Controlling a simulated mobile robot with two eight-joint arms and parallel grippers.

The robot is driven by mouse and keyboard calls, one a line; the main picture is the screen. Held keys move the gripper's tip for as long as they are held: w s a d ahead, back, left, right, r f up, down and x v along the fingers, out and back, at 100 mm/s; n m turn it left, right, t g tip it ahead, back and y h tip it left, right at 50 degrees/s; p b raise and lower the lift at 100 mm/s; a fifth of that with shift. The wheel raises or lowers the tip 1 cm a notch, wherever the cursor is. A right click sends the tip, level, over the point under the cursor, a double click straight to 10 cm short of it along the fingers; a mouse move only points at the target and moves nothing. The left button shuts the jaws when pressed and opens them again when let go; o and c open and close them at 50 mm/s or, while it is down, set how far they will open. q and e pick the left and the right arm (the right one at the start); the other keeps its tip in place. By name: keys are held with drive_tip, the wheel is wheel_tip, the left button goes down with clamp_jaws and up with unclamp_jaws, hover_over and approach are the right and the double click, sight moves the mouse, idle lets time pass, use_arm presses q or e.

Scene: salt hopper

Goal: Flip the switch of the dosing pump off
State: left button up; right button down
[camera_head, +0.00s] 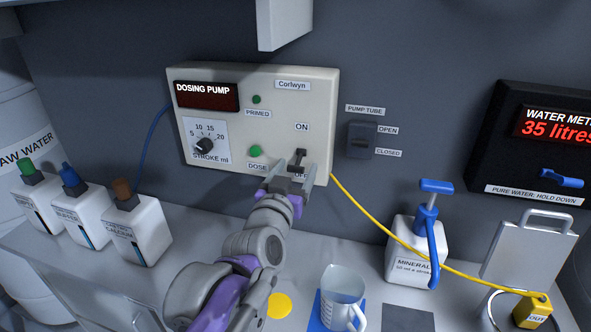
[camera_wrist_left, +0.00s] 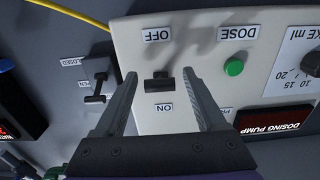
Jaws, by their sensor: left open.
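The dosing pump (camera_head: 262,115) is a pale panel on the wall with a dark display. Its small dark switch (camera_head: 299,157) sits at the lower right, between an ON label above and an OFF label below. The left wrist view shows the panel upside down, with the switch (camera_wrist_left: 159,82) between the labels; its lever seems tipped toward ON. My left gripper (camera_head: 287,181) is open at the switch's lower side, partly covering the OFF label. In the wrist view its fingers (camera_wrist_left: 159,90) stand on either side of the switch, with nothing held. Contact cannot be told.
The pump tube switch (camera_head: 361,140) is on the wall to the right. A yellow tube (camera_head: 400,240) runs from the pump to a yellow block. A clear jug (camera_head: 341,295), a mineral pump bottle (camera_head: 413,250) and several small bottles (camera_head: 138,230) stand on the counter.

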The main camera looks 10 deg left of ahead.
use_arm(q)
clamp_jaws()
drive_tip(key=shift+w+f+t, duration=0.1)
drive_tip(key=shift+f+t, duration=0.15)
drive_tip(key=shift+t, duration=0.25)
drive_tip(key=shift+f+t, duration=0.2)
drive_tip(key=shift+t, duration=0.3)
unclamp_jaws()
drive_tip(key=s+f, duration=0.1)
drive_tip(key=s, duration=0.9)
drive_tip(key=shift+s+a+f, duration=0.15)
drive_tip(key=shift+s+f, duration=0.15)
drive_tip(key=shift+f, duration=0.05)
